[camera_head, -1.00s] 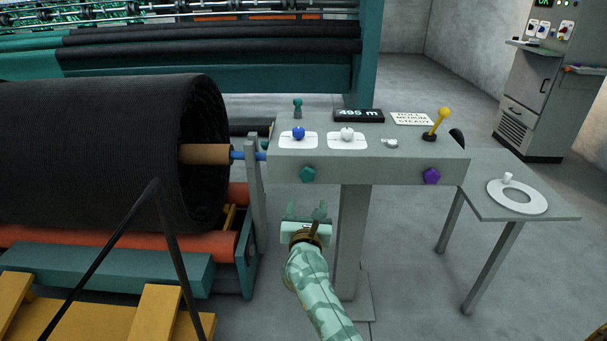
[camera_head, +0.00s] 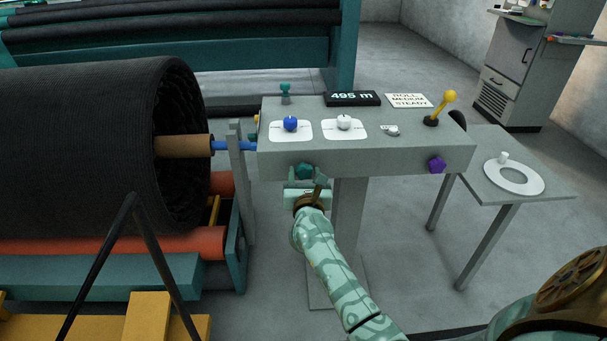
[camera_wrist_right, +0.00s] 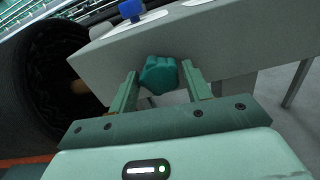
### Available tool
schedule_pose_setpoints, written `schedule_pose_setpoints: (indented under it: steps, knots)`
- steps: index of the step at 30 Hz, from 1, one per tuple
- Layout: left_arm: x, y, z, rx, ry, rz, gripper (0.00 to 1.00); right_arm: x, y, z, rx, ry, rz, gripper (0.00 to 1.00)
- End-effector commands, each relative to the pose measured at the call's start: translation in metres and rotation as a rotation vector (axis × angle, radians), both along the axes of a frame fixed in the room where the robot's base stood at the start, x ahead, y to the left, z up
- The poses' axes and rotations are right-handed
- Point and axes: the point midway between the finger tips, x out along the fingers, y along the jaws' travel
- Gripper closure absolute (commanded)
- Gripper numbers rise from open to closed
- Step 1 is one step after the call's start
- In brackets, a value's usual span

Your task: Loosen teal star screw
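The teal star screw (camera_head: 304,171) is on the front face of the grey control box (camera_head: 390,158), near its left end. My right gripper (camera_head: 306,182) is just in front of it and partly covers it from below. In the right wrist view the teal star screw (camera_wrist_right: 159,75) shows between the two fingers of my right gripper (camera_wrist_right: 160,88). The fingers are open, one on each side of the screw, with a small gap visible at least on the left. My left gripper is not in view.
A purple star screw (camera_head: 437,165) is at the right of the same face. The box top carries a blue knob (camera_head: 290,124), a white knob (camera_head: 344,122) and a yellow lever (camera_head: 444,105). A black netting roll (camera_head: 90,150) stands left. A side table (camera_head: 540,191) is right.

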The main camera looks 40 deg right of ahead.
Motion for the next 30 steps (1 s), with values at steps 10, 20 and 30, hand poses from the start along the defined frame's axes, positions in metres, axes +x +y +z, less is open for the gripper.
schedule_pose_setpoints:
  steps: [10,20,30]
  knots:
    - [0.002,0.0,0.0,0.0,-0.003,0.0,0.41,0.0,0.0,0.001,-0.006,0.004,0.0,0.86]
    - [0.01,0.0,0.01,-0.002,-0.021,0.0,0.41,0.0,0.0,0.004,-0.121,0.072,0.001,0.86]
    - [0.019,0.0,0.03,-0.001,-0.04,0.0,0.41,0.001,0.0,0.005,-0.378,0.228,0.001,0.86]
